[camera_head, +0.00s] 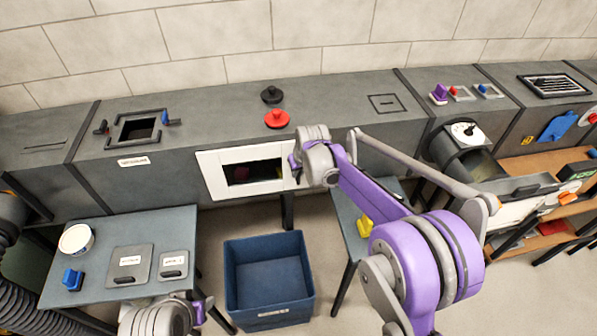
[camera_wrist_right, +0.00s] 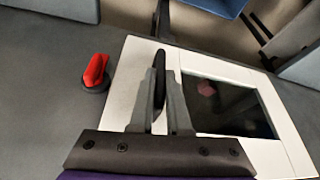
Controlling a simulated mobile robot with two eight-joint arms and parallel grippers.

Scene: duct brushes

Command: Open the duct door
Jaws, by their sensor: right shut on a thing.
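The duct door (camera_head: 212,178) is a white panel with a dark window, set in the front of the grey duct and looking shut. It also shows in the right wrist view (camera_wrist_right: 123,105). My right gripper (camera_head: 296,160) is at the door's right edge in the head view. In the right wrist view, its two grey fingers (camera_wrist_right: 160,90) are shut on the door's black handle (camera_wrist_right: 160,62). A small pink thing shows dimly through the window. My left arm (camera_head: 165,318) shows at the bottom edge of the head view; its fingertips cannot be made out.
A red knob (camera_head: 277,118) and a black knob (camera_head: 271,94) sit on the duct top. A red lever (camera_wrist_right: 96,70) is beside the door. A blue bin (camera_head: 268,282) stands below the door. A small table (camera_head: 120,232) is at left, another at right.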

